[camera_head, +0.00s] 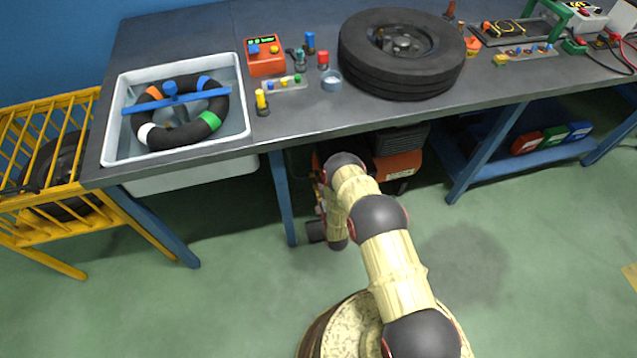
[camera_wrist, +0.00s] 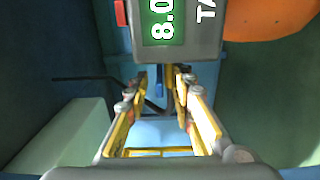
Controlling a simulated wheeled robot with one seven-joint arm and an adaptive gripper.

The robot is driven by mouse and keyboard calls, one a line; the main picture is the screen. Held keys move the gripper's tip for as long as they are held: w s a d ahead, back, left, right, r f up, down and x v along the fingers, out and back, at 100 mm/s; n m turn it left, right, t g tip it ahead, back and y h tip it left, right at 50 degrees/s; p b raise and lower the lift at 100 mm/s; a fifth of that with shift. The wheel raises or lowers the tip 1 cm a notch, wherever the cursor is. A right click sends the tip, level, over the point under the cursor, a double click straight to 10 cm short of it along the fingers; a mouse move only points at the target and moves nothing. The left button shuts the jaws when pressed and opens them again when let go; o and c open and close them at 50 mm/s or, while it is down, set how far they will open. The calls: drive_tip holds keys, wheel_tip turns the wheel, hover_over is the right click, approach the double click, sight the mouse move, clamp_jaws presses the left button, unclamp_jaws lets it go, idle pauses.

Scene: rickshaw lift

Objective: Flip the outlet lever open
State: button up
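In the wrist view my gripper (camera_wrist: 161,84) shows two yellow-edged fingers standing apart with a gap between them, so it is open. A thin dark bar (camera_wrist: 160,103) shows behind that gap; I cannot tell whether it is the outlet lever. A grey unit with a green "8.0" display (camera_wrist: 162,22) is just beyond the fingertips, with its text turned sideways. In the head view my arm bends down under the bench's front edge, beside an orange and black machine (camera_head: 398,163). The gripper is not clearly visible there, and no lever can be made out.
The grey workbench (camera_head: 310,110) overhangs the machine, and a blue bench leg (camera_head: 281,197) stands to its left. A tyre (camera_head: 402,50) and a water tray (camera_head: 240,70) are on top. A yellow cage (camera_head: 55,215) stands at left.

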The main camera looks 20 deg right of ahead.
drive_tip(key=shift+c, duration=1.1)
drive_tip(key=c, duration=0.4)
clamp_jaws()
